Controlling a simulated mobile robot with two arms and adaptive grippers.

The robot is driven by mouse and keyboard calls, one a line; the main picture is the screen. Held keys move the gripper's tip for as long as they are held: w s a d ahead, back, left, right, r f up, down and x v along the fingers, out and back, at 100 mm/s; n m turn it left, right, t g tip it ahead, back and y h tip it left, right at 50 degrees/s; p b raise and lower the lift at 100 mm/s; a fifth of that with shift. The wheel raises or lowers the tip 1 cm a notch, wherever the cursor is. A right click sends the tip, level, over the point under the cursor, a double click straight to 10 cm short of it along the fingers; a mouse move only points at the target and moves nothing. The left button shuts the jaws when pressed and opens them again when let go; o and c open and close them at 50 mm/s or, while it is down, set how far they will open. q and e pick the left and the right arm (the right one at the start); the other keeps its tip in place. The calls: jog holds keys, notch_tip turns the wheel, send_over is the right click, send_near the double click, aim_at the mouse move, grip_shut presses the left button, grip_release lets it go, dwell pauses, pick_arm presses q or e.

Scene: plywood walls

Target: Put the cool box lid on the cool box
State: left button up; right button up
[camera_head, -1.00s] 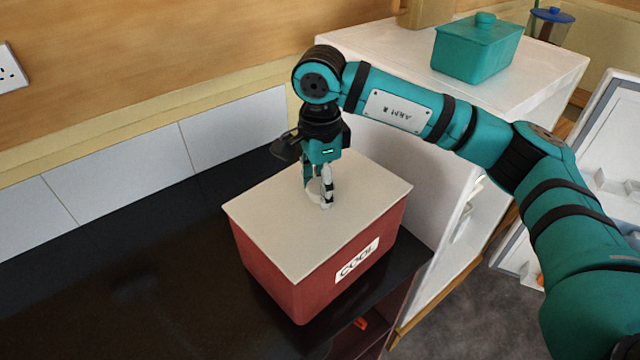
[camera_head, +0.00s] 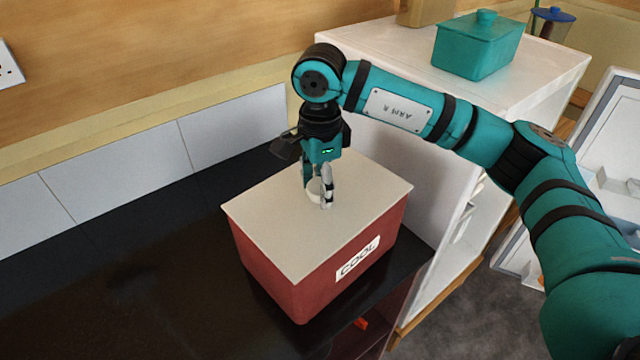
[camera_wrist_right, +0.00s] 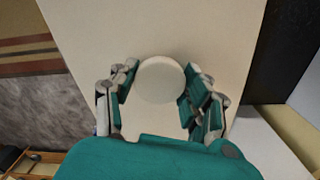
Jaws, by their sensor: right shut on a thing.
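The red cool box (camera_head: 310,275), with a "COOL" label on its front, stands on the dark counter. The flat cream cool box lid (camera_head: 285,230) lies over its top, with its edges in line with the box rim. My right gripper (camera_head: 320,198) points down at the middle of the lid and is shut on the lid's round knob. In the right wrist view the knob (camera_wrist_right: 160,80) sits between the two fingers, with the lid (camera_wrist_right: 150,30) beneath. Whether a thin gap remains under the lid cannot be told. My left gripper is not in view.
The dark counter (camera_head: 130,280) is clear to the left of the box. A white cabinet (camera_head: 390,50) stands close on the right, with a teal lidded container (camera_head: 477,50) on top. An open white door (camera_head: 600,150) is at the far right.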

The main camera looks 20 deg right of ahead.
jog(key=shift+f+b, duration=0.15)
jog(key=shift+b, duration=0.15)
jog(key=o, duration=1.5)
